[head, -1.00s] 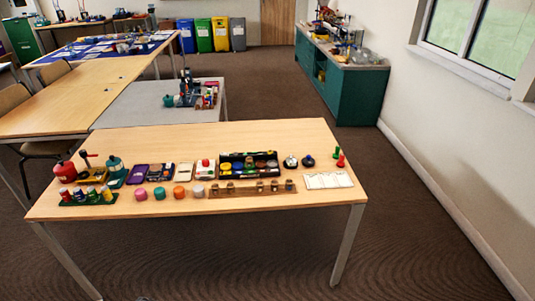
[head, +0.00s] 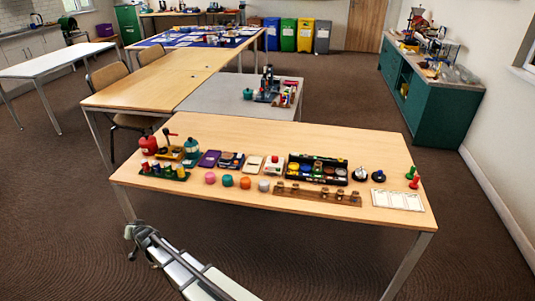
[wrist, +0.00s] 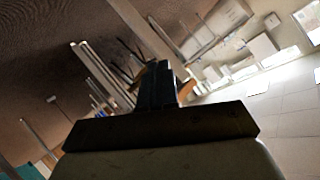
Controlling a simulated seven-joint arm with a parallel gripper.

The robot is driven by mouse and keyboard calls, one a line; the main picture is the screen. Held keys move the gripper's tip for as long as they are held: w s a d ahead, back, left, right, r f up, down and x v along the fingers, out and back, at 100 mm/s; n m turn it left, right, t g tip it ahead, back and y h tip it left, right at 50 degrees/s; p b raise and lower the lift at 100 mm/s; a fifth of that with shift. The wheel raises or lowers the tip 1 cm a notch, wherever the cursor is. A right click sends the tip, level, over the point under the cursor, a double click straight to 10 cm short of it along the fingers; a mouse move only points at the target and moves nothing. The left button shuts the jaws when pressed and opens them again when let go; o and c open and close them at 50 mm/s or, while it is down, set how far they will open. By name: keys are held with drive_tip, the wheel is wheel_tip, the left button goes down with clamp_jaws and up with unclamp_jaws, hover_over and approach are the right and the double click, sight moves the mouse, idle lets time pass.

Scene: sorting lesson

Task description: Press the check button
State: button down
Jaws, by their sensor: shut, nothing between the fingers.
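A white box with a red button on top (head: 275,160) sits on the near wooden table, right of the middle of the row; it looks like the check button, but no label is legible. My gripper (head: 130,232) is low in front of the table's near left side, well apart from the button. In the wrist view my gripper (wrist: 156,75) shows dark fingers together with nothing between them. The wrist view is tilted, and I cannot make out the button in it.
The wooden table (head: 340,222) has a clear front strip. Near the button stand a black tray of coloured pots (head: 318,180), a wooden rack (head: 316,196), several coloured knobs (head: 228,180) and a white card (head: 398,200). Red and green pegs (head: 412,178) stand at the right.

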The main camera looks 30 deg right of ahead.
drive_tip(key=w+d+r+m+t+h, duration=0.25)
drive_tip(key=w+d+r, duration=0.35)
drive_tip(key=d+r, duration=0.4)
drive_tip(key=w+d+r+m+t+h, duration=0.2)
drive_tip(key=w+d+r+m+t, duration=0.15)
drive_tip(key=w+d+r, duration=0.45)
drive_tip(key=s+d+r+m+h, duration=0.15)
drive_tip(key=d+r, duration=0.35)
drive_tip(key=d, duration=0.9)
drive_tip(key=s+d+r+m+h, duration=0.1)
drive_tip(key=d+r+h, duration=0.25)
drive_tip(key=d, duration=1.05)
drive_tip(key=s+d+g+y, duration=0.1)
drive_tip(key=s+d+g, duration=0.1)
drive_tip(key=s+d, duration=0.5)
drive_tip(key=s+d+n+g, duration=0.1)
drive_tip(key=s+d+g, duration=0.1)
drive_tip(key=d, duration=0.9)
drive_tip(key=s+d+g+y, duration=0.1)
drive_tip(key=s+d+g, duration=0.1)
drive_tip(key=s+d, duration=0.5)
drive_tip(key=s+d+g+y, duration=0.3)
drive_tip(key=s+d, duration=1.4)
drive_tip(key=s, duration=0.4)
drive_tip(key=shift+s+d+r+n, duration=0.25)
drive_tip(key=shift+d+r+n, duration=0.15)
drive_tip(key=shift+r+n, duration=0.05)
